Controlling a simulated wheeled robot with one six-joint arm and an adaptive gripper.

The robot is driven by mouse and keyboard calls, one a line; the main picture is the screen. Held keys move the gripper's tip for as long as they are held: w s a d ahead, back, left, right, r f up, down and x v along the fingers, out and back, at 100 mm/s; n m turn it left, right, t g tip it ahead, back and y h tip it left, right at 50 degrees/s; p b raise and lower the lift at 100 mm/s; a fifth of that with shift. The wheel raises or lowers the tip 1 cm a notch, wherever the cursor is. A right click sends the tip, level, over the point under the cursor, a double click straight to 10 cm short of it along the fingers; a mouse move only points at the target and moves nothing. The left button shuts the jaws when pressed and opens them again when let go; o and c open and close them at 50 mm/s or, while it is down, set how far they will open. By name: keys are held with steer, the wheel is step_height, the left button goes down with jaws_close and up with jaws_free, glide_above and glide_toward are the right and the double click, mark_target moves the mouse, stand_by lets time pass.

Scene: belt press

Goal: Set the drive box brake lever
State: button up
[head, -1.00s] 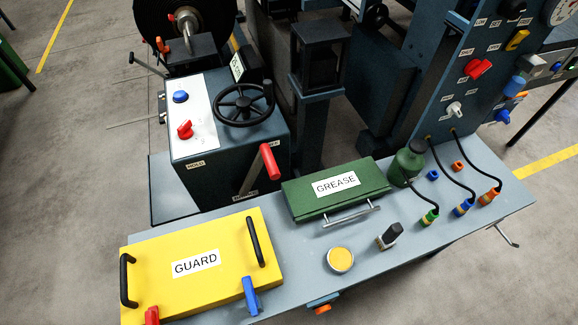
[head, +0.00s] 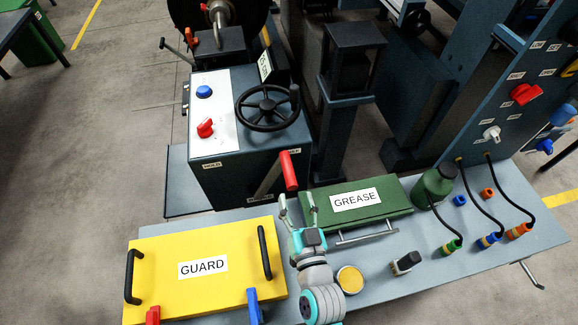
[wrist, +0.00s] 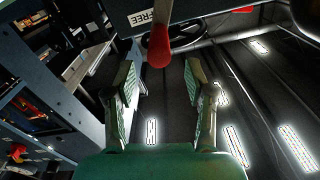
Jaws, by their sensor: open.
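The drive box (head: 245,168) is a dark blue cabinet with a white top panel. Its brake lever (head: 289,170) has a red handle on a metal shaft and leans up to the right on the front face, near the FREE label. In the wrist view the lever's red end (wrist: 159,52) shows ahead, above and between my finger pads. My gripper (head: 298,198) is open and empty, just in front of and below the red handle. In the wrist view its two fingers (wrist: 159,85) stand apart, touching nothing.
A handwheel (head: 267,108), a red knob (head: 205,128) and a blue button (head: 204,91) sit on the box top. The yellow GUARD cover (head: 160,265) lies left of my arm. The green GREASE box (head: 390,193) stands close on the right, with a yellow-topped tin (head: 350,279) nearer.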

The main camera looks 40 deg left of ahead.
mark_target(284, 153)
steer(key=x, duration=1)
steer(key=shift+w, duration=0.15)
jaws_close()
